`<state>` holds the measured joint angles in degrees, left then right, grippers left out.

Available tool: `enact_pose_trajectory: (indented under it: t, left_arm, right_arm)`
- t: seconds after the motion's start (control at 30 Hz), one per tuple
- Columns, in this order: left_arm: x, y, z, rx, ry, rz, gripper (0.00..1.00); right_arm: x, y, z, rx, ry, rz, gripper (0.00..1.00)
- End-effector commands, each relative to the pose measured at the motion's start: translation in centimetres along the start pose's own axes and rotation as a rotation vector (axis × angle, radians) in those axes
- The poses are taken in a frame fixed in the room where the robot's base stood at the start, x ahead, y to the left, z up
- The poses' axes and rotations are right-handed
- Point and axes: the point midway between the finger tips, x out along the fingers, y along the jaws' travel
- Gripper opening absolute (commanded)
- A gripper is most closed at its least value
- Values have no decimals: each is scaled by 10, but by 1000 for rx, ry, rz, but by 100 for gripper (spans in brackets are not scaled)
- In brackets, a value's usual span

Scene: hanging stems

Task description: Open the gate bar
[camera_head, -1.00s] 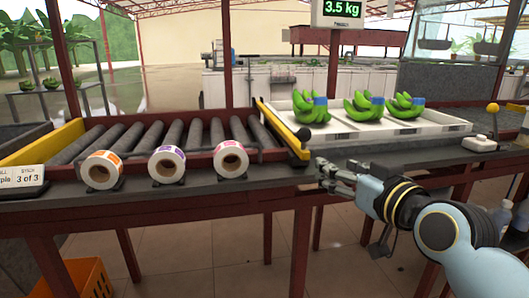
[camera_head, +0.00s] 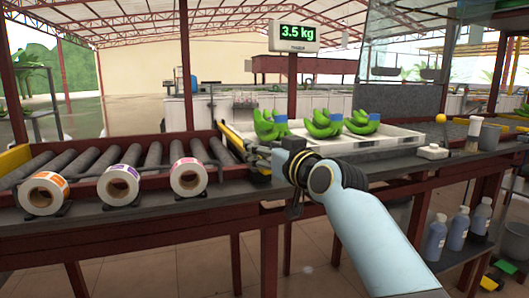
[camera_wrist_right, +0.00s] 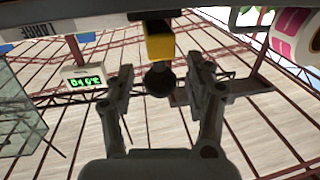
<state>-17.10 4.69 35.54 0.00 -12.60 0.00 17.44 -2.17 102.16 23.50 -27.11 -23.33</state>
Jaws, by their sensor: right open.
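The gate bar (camera_head: 233,139) is a yellow and black bar at the right end of the roller conveyor, beside the tray of bananas. In the head view its near end is partly hidden by my right gripper (camera_head: 257,152). In the right wrist view the yellow end of the bar (camera_wrist_right: 159,45) carries a round black knob (camera_wrist_right: 159,80). My right gripper (camera_wrist_right: 162,82) is open, with a finger on each side of the knob. I cannot tell whether either finger touches it. My left gripper is not in view.
Three label rolls (camera_head: 118,185) stand along the conveyor's front edge. A white tray (camera_head: 375,145) with green banana bunches (camera_head: 324,124) lies right of the bar. A small white device (camera_head: 432,152) and a brush (camera_head: 474,134) stand further right. A scale display (camera_head: 293,37) hangs behind.

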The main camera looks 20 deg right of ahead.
Motion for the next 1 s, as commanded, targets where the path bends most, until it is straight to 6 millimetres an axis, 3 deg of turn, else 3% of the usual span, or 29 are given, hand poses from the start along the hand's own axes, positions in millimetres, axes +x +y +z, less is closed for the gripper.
enact_pose_trajectory:
  t: [0.27,0.7,1.0]
  left_arm:
    - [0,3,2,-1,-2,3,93]
    - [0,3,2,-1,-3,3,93]
    - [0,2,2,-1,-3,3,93]
  right_arm:
    - [2,0,0,0,1,0,54]
    - [2,0,0,0,0,0,0]
    - [2,0,0,0,0,0,0]
